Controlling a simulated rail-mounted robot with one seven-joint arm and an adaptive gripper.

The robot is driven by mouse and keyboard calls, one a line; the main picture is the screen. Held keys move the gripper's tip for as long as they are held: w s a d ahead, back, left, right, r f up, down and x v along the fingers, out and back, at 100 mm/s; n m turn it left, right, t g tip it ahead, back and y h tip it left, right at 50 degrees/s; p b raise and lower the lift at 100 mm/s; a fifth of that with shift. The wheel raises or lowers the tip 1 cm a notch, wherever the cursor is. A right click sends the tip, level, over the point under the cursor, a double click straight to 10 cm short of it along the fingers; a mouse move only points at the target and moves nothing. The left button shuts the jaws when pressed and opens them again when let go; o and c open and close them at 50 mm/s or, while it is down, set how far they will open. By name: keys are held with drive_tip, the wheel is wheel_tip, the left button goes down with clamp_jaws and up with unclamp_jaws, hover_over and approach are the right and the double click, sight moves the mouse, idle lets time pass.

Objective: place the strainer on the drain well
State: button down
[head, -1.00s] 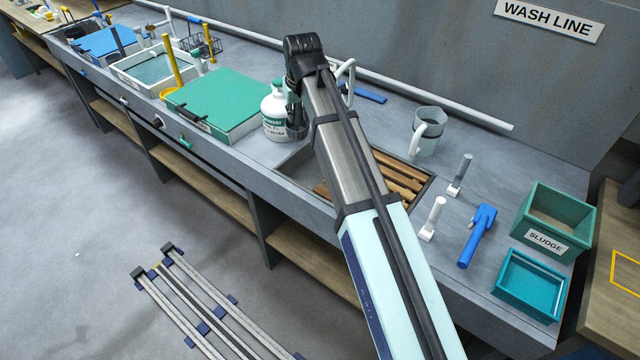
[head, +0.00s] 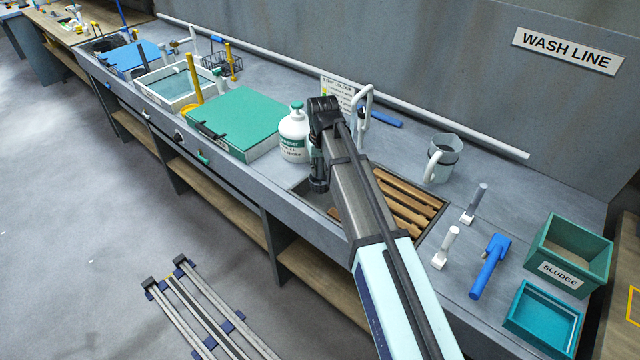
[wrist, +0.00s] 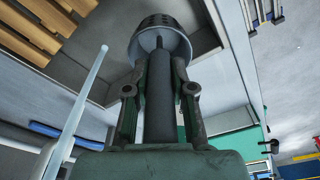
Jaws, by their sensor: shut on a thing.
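My gripper (wrist: 160,85) is shut on the dark upright handle of the strainer (wrist: 160,36), a grey metal cup with holes in its side. In the wrist view the strainer hangs at the far end of the handle, over the grey sink basin. In the head view my gripper (head: 318,182) is at the left part of the basin (head: 312,197), just right of the white bottle. My arm hides much of the basin there. I cannot make out the drain well in either view, and the strainer does not show clearly in the head view.
A white bottle with a green label (head: 294,134) and a white faucet (head: 365,112) stand close to my gripper. Wooden slats (head: 405,205) cover the basin's right part. A grey jug (head: 442,158), a blue tool (head: 489,266) and a sludge bin (head: 568,255) are further right.

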sight(321, 161)
drive_tip(key=shift+f+p, duration=0.65)
drive_tip(key=shift+f, duration=3.2)
drive_tip(key=shift+f, duration=0.15)
drive_tip(key=c, duration=1)
unclamp_jaws()
drive_tip(key=r, duration=0.4)
drive_tip(key=s+r+b, duration=0.1)
drive_tip(key=r, duration=0.3)
drive_tip(key=r+b, duration=0.1)
drive_tip(key=r, duration=0.3)
drive_tip(key=shift+s+d+r, duration=0.15)
drive_tip(key=shift+s+d, duration=0.05)
